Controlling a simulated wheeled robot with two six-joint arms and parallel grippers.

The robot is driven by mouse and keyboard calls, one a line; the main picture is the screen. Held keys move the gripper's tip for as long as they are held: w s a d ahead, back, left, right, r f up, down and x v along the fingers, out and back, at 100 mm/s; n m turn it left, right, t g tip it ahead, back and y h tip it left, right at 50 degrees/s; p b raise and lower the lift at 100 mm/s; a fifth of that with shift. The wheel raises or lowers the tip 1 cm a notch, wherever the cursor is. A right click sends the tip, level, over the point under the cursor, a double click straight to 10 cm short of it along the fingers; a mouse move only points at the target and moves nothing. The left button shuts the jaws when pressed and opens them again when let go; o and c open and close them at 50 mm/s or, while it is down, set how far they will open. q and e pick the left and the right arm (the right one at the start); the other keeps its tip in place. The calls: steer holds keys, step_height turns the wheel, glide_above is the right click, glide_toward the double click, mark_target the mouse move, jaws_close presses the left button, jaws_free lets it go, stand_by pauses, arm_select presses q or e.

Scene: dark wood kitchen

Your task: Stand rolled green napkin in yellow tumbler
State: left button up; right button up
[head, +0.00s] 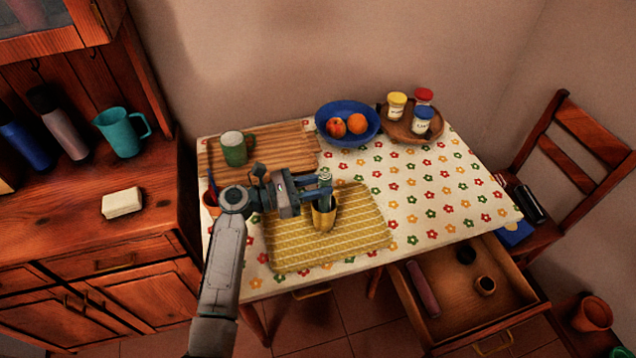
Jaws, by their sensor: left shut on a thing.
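The yellow tumbler (323,218) stands upright on the yellow patterned placemat (360,236) on the table. My left gripper (325,184) is directly above the tumbler's mouth in the head view, shut on the rolled green napkin (325,173). The napkin is upright, and its top end shows above the fingers. Its lower part is hidden by the fingers and the tumbler, so I cannot tell how far it reaches into the tumbler. My right gripper is not in view.
A green mug (234,150) stands on the striped wooden board (285,143). Behind are a blue fruit bowl (347,139) and a round wooden tray with several jars (398,133). An open drawer (440,322) juts out at the front right. The tablecloth's right side is clear.

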arm_select(q)
steer(key=o, duration=1)
steer(key=shift+b+v, duration=1.5)
steer(key=shift+v, duration=3.9)
